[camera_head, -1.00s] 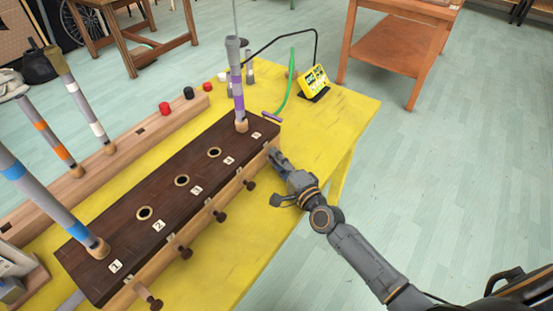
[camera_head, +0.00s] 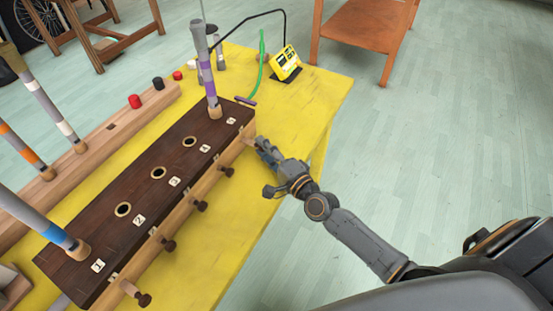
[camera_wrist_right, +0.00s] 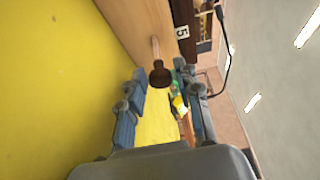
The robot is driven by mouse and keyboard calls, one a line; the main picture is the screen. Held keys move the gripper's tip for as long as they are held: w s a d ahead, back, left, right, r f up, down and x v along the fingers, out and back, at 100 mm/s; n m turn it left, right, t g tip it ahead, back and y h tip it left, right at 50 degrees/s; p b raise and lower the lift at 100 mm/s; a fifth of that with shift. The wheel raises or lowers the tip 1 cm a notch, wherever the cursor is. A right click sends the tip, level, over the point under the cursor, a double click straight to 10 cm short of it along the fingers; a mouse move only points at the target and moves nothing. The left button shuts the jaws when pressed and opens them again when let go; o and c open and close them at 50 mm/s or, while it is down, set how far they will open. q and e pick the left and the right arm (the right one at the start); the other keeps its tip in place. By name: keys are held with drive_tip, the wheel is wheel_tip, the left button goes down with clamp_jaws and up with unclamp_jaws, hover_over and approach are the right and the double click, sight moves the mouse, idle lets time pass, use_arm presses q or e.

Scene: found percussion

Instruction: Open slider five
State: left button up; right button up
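The dark wooden box (camera_head: 110,190) has a row of numbered holes and pale sliders with brown knobs along its front. Slider five is at the far end, by the label 5 (camera_head: 232,121), which also shows in the right wrist view (camera_wrist_right: 181,32). Its brown knob (camera_wrist_right: 160,74) sticks out on a pale rod in the wrist view; my gripper hides it in the head view. My right gripper (camera_head: 262,147) is open at that end. In the wrist view its fingertips (camera_wrist_right: 160,72) stand on either side of the knob, with gaps showing. My left gripper is out of view.
Tubes stand at hole five (camera_head: 208,75) and hole one (camera_head: 40,218). Slider one's knob (camera_head: 143,298) sticks out farther than the others. A yellow device (camera_head: 285,63) and green strip stand at the back of the yellow table (camera_head: 300,115). Open floor lies to the right.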

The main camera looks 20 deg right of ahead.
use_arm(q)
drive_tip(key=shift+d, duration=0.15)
use_arm(e)
drive_tip(key=v, duration=1.1)
drive_tip(key=shift+s+d, duration=0.15)
